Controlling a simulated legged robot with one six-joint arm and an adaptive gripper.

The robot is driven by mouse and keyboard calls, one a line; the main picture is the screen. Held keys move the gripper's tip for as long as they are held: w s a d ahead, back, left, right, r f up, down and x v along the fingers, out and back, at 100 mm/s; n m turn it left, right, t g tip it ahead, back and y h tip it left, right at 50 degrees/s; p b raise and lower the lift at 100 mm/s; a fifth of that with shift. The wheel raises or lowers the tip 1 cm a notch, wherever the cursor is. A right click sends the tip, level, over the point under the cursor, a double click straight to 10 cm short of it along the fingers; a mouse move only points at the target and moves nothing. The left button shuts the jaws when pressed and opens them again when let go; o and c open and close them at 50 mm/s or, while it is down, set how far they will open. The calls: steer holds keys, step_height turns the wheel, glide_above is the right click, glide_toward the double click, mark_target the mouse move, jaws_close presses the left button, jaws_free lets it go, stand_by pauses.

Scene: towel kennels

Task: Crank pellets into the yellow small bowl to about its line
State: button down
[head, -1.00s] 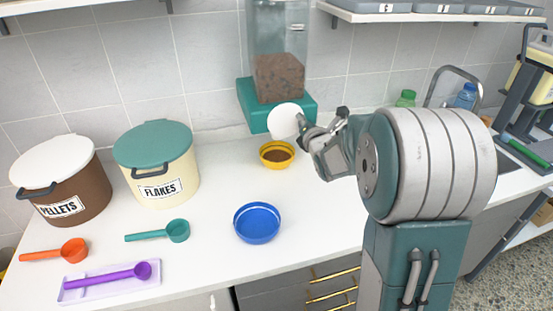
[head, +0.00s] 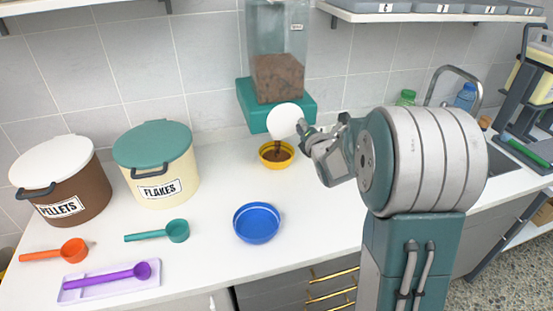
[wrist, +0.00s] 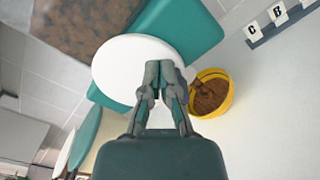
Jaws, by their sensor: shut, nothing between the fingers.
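The small yellow bowl (head: 277,160) stands on the counter below the dispenser, with brown pellets in it; it also shows in the wrist view (wrist: 226,97). A brown stream of pellets (head: 278,148) runs down into the bowl. The dispenser has a clear hopper (head: 278,35) partly filled with pellets and a teal base (head: 302,110) with a round white crank disc (head: 283,121). My gripper (head: 304,128) is at the disc, fingers shut with nothing between them; in the wrist view my gripper (wrist: 166,68) lies against the disc (wrist: 118,75). The bowl's line cannot be made out.
A blue bowl (head: 257,222) stands in front. A brown PELLETS bin (head: 75,185) and a cream FLAKES bin (head: 165,178) stand left, with orange (head: 70,250), teal (head: 177,231) and purple (head: 138,271) scoops before them. A shelf (head: 430,17) hangs above right.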

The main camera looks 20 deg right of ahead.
steer(key=shift+f, duration=0.15)
steer(key=shift+f, duration=0.5)
steer(key=shift+f, duration=0.1)
steer(key=shift+a+f, duration=0.15)
steer(key=shift+f, duration=0.25)
steer(key=shift+a+f, duration=0.35)
steer(key=shift+f, duration=0.1)
stand_by(0.3)
